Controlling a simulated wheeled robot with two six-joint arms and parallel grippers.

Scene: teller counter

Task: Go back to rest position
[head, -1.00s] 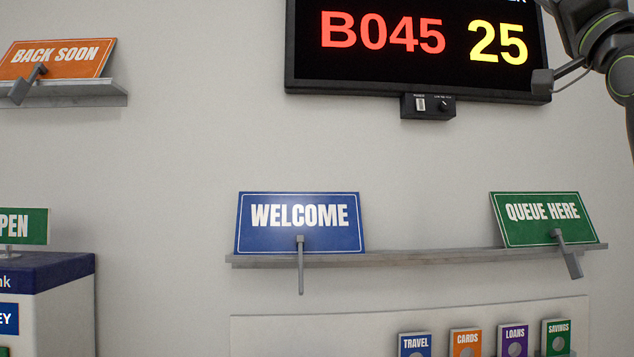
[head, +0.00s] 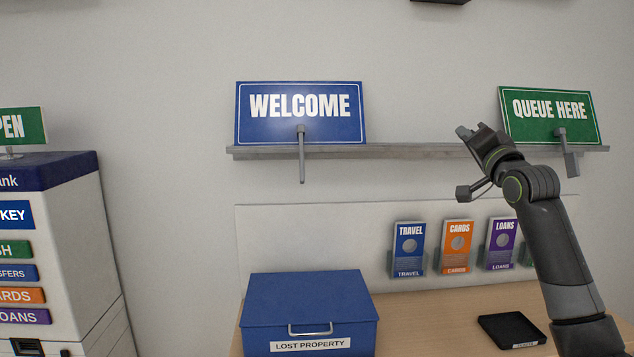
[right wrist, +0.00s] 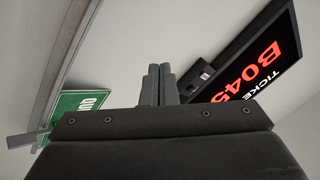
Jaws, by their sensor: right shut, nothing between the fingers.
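My right gripper (head: 464,132) is raised in front of the shelf in the head view, between the blue WELCOME sign (head: 300,112) and the green QUEUE HERE sign (head: 550,115). In the right wrist view its two fingers (right wrist: 158,84) are together with nothing between them. The arm behind it comes up from the lower right and hides part of the wall panel and the leaflets. My left gripper is in neither current view.
The shelf (head: 420,151) carries both signs. Below are leaflet holders (head: 409,250), a blue LOST PROPERTY box (head: 308,300) and a black tray (head: 511,330) on the wooden counter (head: 430,325). A kiosk (head: 75,240) stands at left. The ticket display (right wrist: 262,62) shows in the wrist view.

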